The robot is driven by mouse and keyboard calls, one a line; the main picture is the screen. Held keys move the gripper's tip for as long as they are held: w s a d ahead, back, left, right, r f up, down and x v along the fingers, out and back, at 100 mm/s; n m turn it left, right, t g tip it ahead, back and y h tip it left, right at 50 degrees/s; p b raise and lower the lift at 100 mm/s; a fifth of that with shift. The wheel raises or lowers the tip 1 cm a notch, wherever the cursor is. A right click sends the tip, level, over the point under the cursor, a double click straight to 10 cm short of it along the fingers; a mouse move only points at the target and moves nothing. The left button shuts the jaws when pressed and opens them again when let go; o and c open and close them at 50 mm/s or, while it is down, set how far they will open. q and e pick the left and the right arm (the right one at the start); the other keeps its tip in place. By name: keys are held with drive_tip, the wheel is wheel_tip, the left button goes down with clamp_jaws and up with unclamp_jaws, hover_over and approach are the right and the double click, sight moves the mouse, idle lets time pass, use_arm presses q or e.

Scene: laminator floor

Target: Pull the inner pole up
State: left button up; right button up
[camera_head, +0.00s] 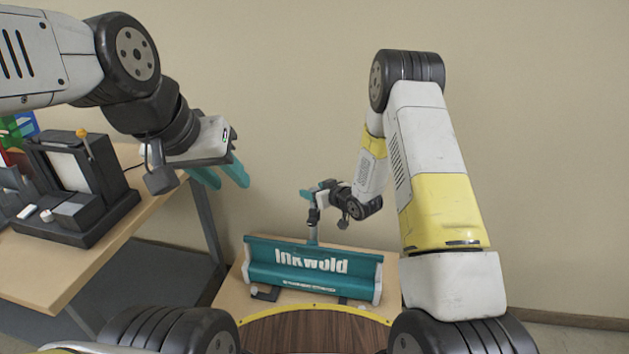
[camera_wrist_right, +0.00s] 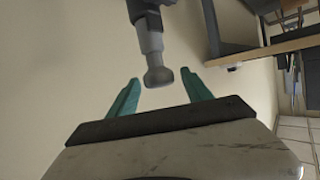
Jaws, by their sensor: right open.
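The inner pole (camera_head: 314,216) stands upright above the teal banner base (camera_head: 262,272) lettered "Inkwold". In the right wrist view, the grey pole (camera_wrist_right: 150,38) comes in from the top and ends in a rounded knob between the fingertips. My right gripper (camera_head: 307,194) is at the top of the pole. In its wrist view the gripper (camera_wrist_right: 161,78) is open, its teal fingers on either side of the knob with gaps showing. My left gripper (camera_head: 222,178) is open and empty, high up between the table and the banner base.
The banner base stands on a low wooden surface (camera_head: 232,297). At the left, a wooden table (camera_head: 135,212) carries a dark machine (camera_head: 110,190) with an orange-knobbed lever. A plain beige wall closes off the back. Free air lies between the left gripper and the pole.

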drive_tip(key=shift+w, duration=0.1)
clamp_jaws()
idle(0.3)
